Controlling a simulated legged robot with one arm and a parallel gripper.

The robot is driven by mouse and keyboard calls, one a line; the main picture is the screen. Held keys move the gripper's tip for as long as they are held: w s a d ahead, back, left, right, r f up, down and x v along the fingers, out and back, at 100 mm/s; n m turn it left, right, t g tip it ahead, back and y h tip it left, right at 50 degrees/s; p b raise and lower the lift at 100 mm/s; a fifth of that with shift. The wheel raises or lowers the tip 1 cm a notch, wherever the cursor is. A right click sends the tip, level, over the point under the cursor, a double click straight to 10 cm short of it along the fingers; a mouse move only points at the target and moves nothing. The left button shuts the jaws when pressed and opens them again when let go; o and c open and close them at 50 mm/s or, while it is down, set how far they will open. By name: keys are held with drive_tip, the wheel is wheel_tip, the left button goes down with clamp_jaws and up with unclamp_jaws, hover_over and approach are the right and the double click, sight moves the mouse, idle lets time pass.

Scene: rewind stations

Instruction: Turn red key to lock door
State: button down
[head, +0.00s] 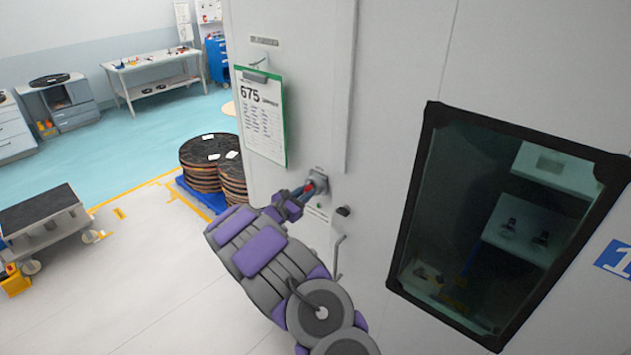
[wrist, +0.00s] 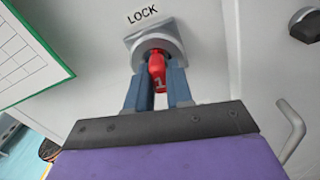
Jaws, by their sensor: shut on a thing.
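The red key (wrist: 157,72) sits in a round grey lock (wrist: 152,42) on the white door panel, under a "LOCK" label. A "1" shows on the key's lower end. My gripper (wrist: 159,83) is shut on the key, one blue finger on each side. In the head view my gripper (head: 306,189) reaches the lock (head: 320,177) from the lower left, and only a little of the red key (head: 310,187) shows. The door (head: 385,85) stands upright, with a dark-framed window at right.
A clipboard (head: 261,115) marked 675 hangs left of the lock. A door handle (head: 338,258) and a small dark knob (head: 343,211) are just below the lock. Stacked reels (head: 209,150) and a cart (head: 42,219) stand behind at left. Pale floor between them is clear.

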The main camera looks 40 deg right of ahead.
drive_tip(key=shift+r+n+p, duration=0.1)
drive_tip(key=shift+n+p, duration=0.25)
drive_tip(key=shift+n, duration=0.05)
drive_tip(key=shift+n+p, duration=0.8)
drive_tip(key=shift+n, duration=0.1)
drive_tip(key=c, duration=0.9)
unclamp_jaws()
drive_tip(key=a+b, duration=0.1)
drive_tip(key=a, duration=0.4)
drive_tip(key=s+a+b, duration=0.1)
drive_tip(key=a, duration=1.1)
drive_tip(key=shift+s+a+b, duration=0.2)
drive_tip(key=shift+s+b, duration=0.15)
drive_tip(key=shift+b, duration=0.05)
drive_tip(key=shift+s, duration=0.1)
